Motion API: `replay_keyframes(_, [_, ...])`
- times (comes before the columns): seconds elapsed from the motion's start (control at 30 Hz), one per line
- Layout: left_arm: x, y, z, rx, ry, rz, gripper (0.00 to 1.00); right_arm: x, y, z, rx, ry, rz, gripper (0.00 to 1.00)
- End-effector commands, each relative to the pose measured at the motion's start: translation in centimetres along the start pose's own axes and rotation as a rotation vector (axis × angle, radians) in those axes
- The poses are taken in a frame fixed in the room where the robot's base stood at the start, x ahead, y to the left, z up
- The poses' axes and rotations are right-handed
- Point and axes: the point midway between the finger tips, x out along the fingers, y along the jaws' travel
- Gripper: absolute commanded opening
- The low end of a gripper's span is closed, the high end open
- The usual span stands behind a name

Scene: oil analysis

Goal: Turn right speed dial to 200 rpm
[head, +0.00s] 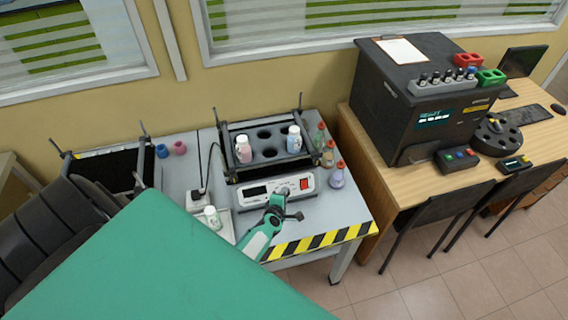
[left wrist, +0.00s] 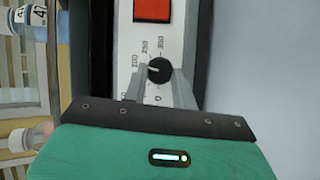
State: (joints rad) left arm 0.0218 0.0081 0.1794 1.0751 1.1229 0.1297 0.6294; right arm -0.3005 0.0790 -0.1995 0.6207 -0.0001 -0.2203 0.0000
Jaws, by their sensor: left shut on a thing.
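Marks 200, 250 and 300 show around the dial. A light pointer line on the dial lies toward the 200 side, but its exact reading is too small to tell. My right gripper is not in view.
A striped edge (head: 318,241) marks the table's front.

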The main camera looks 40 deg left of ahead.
Motion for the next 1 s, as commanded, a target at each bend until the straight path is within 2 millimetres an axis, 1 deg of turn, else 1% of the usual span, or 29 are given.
replay_keyframes(0.03, [-0.09,0.26,0.01,0.012,-0.001,-0.008,0.05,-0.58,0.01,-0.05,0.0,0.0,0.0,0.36])
replay_keyframes(0.17, [-0.02,0.17,0.0,0.035,-0.003,-0.019,0.05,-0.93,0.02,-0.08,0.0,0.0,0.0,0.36])
replay_keyframes(0.63, [0.05,0.05,-0.01,0.045,-0.003,-0.024,0.05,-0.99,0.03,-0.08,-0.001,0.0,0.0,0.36])
replay_keyframes(0.67, [0.05,0.06,0.0,0.045,-0.003,-0.024,0.31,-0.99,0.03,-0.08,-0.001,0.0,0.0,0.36])
replay_keyframes(0.7, [0.05,0.06,0.0,0.045,-0.003,-0.024,0.39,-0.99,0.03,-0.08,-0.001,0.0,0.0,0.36])
replay_keyframes(0.73, [0.04,0.06,0.0,0.045,-0.004,-0.024,0.45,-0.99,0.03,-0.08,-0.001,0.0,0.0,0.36])
replay_keyframes(0.77, [0.04,0.06,0.0,0.045,-0.003,-0.024,0.49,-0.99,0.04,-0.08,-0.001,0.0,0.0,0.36])
replay_keyframes(1.0, [0.03,0.07,0.0,0.044,-0.004,-0.024,0.49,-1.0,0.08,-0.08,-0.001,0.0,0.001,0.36])
